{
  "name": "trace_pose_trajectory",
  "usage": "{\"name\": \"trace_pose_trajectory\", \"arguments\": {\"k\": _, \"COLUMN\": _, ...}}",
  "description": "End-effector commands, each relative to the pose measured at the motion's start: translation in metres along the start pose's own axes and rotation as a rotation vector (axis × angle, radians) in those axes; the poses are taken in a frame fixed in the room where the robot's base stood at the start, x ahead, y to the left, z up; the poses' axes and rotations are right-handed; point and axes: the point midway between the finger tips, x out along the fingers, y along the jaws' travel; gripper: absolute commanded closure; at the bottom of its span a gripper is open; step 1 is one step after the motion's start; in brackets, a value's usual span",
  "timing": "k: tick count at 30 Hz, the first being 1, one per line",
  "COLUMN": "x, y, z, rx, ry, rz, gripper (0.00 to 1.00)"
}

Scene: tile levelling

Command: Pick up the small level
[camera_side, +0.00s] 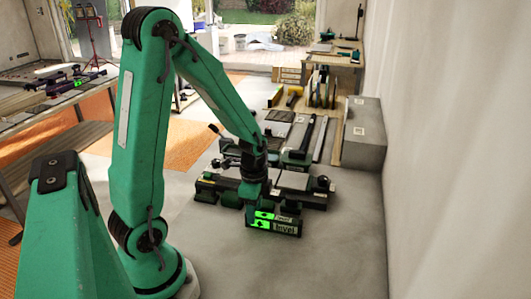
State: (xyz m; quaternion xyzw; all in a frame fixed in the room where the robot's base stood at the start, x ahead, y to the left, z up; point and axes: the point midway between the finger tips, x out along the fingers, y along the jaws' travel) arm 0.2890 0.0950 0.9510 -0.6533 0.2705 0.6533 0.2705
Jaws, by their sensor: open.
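The small level (285,229) is a short dark block with bright green patches and pale lettering on its near face. It lies at the middle of the picture, at the near edge of a group of dark tools on the grey floor. My gripper (254,203) points down at the end of my green arm, directly above or just behind the level. It is open. Its fingertips blend with the dark tools behind, so I cannot tell whether they touch the level.
A long dark tool with a grey top (292,180) lies just behind the level. More tools and flat panels (283,130) lie farther back. A grey block (364,132) stands against the right wall. A bench (335,62) is at the back. The floor in front (310,265) is clear.

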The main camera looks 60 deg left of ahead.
Motion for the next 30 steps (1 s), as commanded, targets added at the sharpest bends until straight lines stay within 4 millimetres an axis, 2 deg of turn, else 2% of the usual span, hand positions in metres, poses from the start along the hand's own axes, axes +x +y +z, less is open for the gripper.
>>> {"name": "trace_pose_trajectory", "arguments": {"k": 6, "x": 0.022, "y": 0.0, "z": 0.0, "rx": 0.0, "ry": -0.001, "rz": 0.003, "gripper": 0.55}}
{"name": "trace_pose_trajectory", "arguments": {"k": 12, "x": 0.032, "y": 0.0, "z": 0.0, "rx": 0.0, "ry": -0.001, "rz": 0.001, "gripper": 0.55}}
{"name": "trace_pose_trajectory", "arguments": {"k": 28, "x": 0.033, "y": 0.0, "z": 0.0, "rx": 0.0, "ry": 0.0, "rz": 0.0, "gripper": 0.55}}
{"name": "trace_pose_trajectory", "arguments": {"k": 29, "x": 0.033, "y": 0.0, "z": 0.0, "rx": 0.0, "ry": 0.0, "rz": 0.0, "gripper": 0.56}}
{"name": "trace_pose_trajectory", "arguments": {"k": 30, "x": 0.033, "y": 0.0, "z": 0.0, "rx": 0.0, "ry": 0.0, "rz": 0.0, "gripper": 0.64}}
